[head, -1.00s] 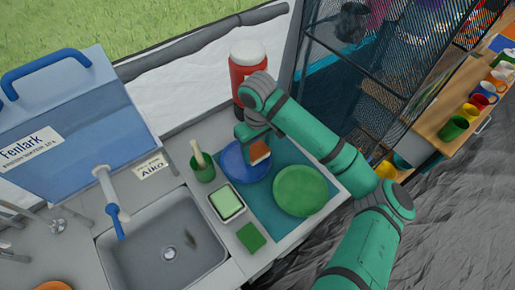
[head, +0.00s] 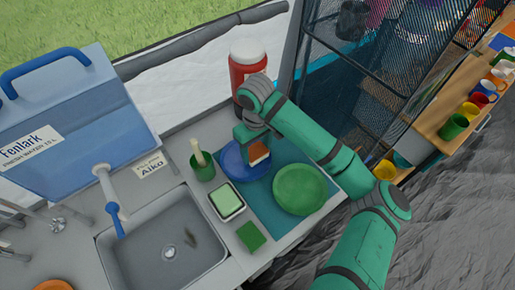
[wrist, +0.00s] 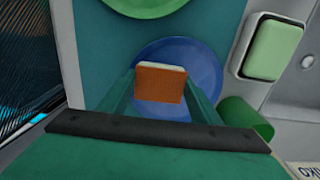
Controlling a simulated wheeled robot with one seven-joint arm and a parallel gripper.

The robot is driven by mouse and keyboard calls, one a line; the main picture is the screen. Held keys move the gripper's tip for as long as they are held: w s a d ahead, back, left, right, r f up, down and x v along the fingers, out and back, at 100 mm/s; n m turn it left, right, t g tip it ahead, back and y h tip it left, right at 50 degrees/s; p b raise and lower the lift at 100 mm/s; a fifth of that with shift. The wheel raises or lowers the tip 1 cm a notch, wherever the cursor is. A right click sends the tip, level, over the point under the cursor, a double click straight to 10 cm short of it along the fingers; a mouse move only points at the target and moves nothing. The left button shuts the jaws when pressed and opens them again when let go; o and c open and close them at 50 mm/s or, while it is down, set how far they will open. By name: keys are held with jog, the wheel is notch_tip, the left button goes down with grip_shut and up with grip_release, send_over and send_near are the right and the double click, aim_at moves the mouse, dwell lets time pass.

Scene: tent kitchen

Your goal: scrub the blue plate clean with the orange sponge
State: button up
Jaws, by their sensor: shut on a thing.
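The blue plate (head: 234,164) lies on the teal mat at the back of the counter, partly hidden by my gripper; it also shows in the wrist view (wrist: 203,73). My gripper (head: 256,150) is over the plate and shut on the orange sponge (head: 259,155), which has a pale edge. In the wrist view the sponge (wrist: 160,84) sits between the two fingertips (wrist: 160,92). Whether the sponge touches the plate cannot be told. No dirt shows on the visible part of the plate.
A green plate (head: 300,189) lies on the teal mat (head: 268,209) beside the blue one. A green cup (head: 202,167), a dish with a green block (head: 227,202), a green pad (head: 251,236) and the sink (head: 165,255) are left. A red jar (head: 247,68) stands behind.

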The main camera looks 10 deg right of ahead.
jog(key=shift+s+a, duration=0.3)
jog(key=shift+a, duration=0.45)
jog(key=shift+s+a, duration=0.25)
jog(key=shift+a, duration=0.5)
jog(key=shift+d+f, duration=0.1)
jog(key=shift+f, duration=0.05)
jog(key=shift+w+d+f, duration=0.1)
jog(key=shift+w+d, duration=0.25)
jog(key=shift+d, duration=0.5)
jog(key=shift+w+d+f, duration=0.1)
jog(key=shift+w+d, duration=0.2)
jog(key=shift+d, duration=0.55)
jog(key=shift+r, duration=0.1)
jog(key=shift+r, duration=3)
jog(key=shift+r, duration=1.4)
jog(key=shift+a+r, duration=0.1)
